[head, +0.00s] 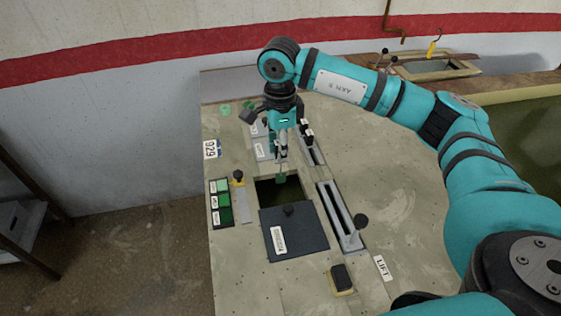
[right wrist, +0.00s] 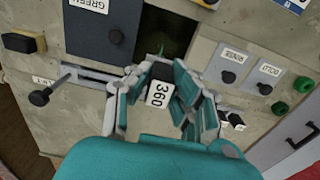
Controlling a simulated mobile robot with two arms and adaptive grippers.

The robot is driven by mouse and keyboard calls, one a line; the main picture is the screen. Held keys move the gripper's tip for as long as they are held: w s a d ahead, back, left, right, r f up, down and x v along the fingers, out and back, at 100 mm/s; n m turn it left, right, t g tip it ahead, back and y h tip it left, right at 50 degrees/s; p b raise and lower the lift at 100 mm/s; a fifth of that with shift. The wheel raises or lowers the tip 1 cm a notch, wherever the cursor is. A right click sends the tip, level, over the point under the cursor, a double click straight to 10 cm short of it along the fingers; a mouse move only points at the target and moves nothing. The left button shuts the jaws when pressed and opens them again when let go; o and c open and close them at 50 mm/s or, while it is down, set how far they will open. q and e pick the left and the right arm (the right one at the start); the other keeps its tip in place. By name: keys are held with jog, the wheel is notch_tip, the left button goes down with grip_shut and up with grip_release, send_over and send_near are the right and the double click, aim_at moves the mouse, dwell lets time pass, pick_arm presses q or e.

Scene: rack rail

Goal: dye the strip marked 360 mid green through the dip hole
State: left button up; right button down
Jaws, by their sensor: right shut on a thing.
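My right gripper (head: 282,160) is above the dip hole (head: 265,190) and shut on the strip marked 360. In the right wrist view, the strip's white 360 tag (right wrist: 160,93) sits between the fingers of my right gripper (right wrist: 160,85). Below the fingers in the head view, a small green piece, seemingly the strip's lower end (head: 281,178), hangs at the hole. I cannot tell whether it touches the liquid. The dip hole (right wrist: 165,35) is a dark, greenish square opening. My left gripper is not in view.
A dark lid (head: 310,240) labelled GREEN lies beside the hole. A panel of three green shades (head: 222,201) is left of it. The LIFT lever (head: 360,221) stands right. Lids marked RINSE (right wrist: 229,65) and COLD (right wrist: 266,78) lie nearby. A trough of green liquid (head: 525,135) is far right.

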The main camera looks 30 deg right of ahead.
jog(key=shift+f, duration=0.15)
notch_tip(320, 180, down, 18)
jog(key=b, duration=1.4)
jog(key=shift+b, duration=0.35)
jog(key=shift+r, duration=0.2)
dwell(3.4)
